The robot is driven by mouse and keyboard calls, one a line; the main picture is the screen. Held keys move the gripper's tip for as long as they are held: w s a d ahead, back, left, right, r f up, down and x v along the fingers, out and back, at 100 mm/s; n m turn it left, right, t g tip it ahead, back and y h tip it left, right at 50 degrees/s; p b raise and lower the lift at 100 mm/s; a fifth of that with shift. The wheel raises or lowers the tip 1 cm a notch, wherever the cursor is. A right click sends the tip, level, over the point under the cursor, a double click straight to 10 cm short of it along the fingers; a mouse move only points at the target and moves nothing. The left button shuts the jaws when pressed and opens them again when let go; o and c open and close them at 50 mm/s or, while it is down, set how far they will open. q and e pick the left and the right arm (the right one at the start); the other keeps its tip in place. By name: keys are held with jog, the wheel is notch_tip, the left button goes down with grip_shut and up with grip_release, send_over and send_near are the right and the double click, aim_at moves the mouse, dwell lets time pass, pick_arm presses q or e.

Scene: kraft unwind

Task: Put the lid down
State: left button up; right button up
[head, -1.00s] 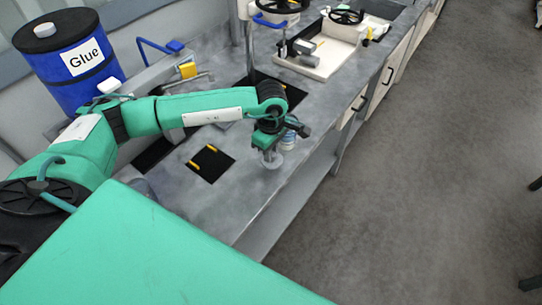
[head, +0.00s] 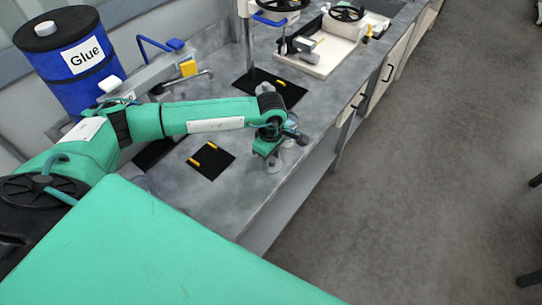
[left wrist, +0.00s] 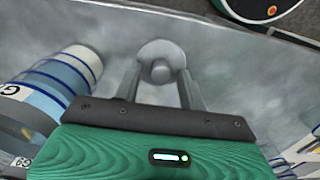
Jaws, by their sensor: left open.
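The lid (left wrist: 161,52) is a grey disc with a round knob. In the left wrist view it lies on the grey counter between the tips of my left gripper (left wrist: 160,82). The fingers are open, one on each side of the knob; I cannot tell whether either touches it. In the head view my left gripper (head: 270,157) is low over the counter near its front edge, and the lid there is small and unclear. A jar with blue and white bands (left wrist: 68,75) stands left of the fingers in the wrist view. My right gripper is not in view.
A black mat (head: 208,160) with yellow pieces lies left of the gripper. A blue glue drum (head: 72,60) stands at the back left. A white tray fixture (head: 318,58) is farther along the counter. The counter's front edge is close to the gripper.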

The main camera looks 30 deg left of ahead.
aim_at(271, 158)
pick_arm(q)
jog(key=shift+r, duration=0.1)
jog(key=shift+r+p, duration=0.2)
jog(key=shift+p, duration=0.15)
notch_tip(271, 158, up, 12)
jog(key=b, duration=0.4)
jog(key=shift+f+b, duration=0.15)
jog(key=shift+b, duration=0.25)
